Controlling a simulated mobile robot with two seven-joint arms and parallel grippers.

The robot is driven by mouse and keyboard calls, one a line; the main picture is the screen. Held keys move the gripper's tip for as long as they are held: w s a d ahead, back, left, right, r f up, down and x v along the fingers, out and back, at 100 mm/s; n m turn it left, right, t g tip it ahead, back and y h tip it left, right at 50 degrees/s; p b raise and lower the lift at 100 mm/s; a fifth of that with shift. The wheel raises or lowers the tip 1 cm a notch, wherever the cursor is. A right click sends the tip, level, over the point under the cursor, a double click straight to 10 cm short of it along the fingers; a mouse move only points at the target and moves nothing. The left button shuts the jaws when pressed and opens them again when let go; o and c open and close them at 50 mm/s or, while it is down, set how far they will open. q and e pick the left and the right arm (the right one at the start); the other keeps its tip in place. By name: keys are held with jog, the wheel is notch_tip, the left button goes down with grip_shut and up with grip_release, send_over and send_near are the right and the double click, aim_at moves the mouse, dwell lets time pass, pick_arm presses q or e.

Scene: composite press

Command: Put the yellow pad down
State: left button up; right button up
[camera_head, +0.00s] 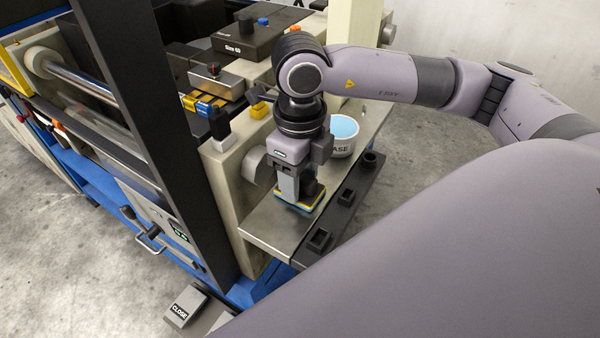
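The yellow pad (316,209) is under my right gripper (298,190), above or on the metal side shelf (262,232). Its yellow edge shows around the fingertips, with some blue on top. My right gripper points down, and its fingers are closed around the upper part of the pad. I cannot tell whether the pad's underside touches the shelf. The gripper hides most of the pad's top. My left gripper is not in view.
A white bowl of light blue stuff (343,150), with lettering ending in "ASE", stands behind the gripper. A black rail with square sockets (340,205) runs along the shelf's right edge. The press's black post (165,150) rises at left. The shelf's front is bare.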

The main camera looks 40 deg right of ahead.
notch_tip(320, 180, up, 12)
jog(key=shift+r+p, duration=0.2)
jog(key=shift+p, duration=0.2)
dwell(0.3)
dwell(0.5)
